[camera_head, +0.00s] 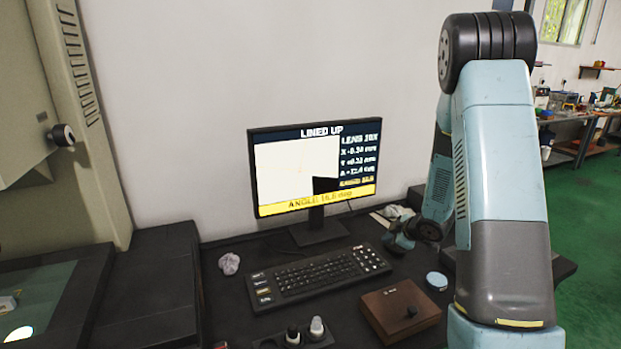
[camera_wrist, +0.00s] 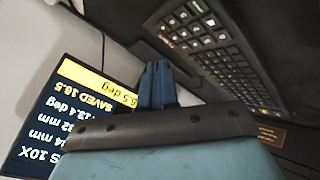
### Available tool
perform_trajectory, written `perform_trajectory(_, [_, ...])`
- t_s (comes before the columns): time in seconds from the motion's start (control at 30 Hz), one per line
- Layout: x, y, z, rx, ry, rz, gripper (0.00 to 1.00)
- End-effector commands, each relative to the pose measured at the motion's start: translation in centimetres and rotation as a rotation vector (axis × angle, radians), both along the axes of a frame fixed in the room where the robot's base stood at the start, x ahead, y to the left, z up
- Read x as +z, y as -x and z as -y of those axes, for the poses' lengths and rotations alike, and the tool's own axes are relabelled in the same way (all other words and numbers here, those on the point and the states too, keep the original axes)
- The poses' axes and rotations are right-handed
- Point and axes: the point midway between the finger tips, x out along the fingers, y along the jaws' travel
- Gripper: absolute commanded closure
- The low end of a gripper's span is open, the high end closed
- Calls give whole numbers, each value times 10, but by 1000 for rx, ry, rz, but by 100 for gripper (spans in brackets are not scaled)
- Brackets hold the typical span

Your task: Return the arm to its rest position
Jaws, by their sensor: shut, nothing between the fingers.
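My arm (camera_head: 500,150) is blue-grey and dark grey. It rises at the right of the head view and bends down behind itself towards the desk. My gripper (camera_wrist: 158,68) shows in the wrist view with its two blue fingers together and nothing between them. In the head view the arm's far end (camera_head: 428,229) is low over the desk, right of the monitor, and partly hidden; its fingertips are hard to make out there.
A monitor (camera_head: 312,212) reading "LINED UP" stands behind a keyboard (camera_head: 318,276); both also show in the wrist view, the monitor (camera_wrist: 60,125) and keyboard (camera_wrist: 215,50). A brown box (camera_head: 398,310), a blue round lid (camera_head: 436,281) and a crumpled ball (camera_head: 229,264) lie on the desk. A large machine (camera_head: 60,110) stands left.

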Motion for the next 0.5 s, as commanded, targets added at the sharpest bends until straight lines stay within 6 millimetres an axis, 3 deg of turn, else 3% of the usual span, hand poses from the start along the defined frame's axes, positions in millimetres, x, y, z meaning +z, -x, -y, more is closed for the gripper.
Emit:
perform_trajectory(0.23, [75, 3, 12, -194, 49, 19, 100])
perform_trajectory(0.5, [150, 30, 21, -421, 50, 13, 100])
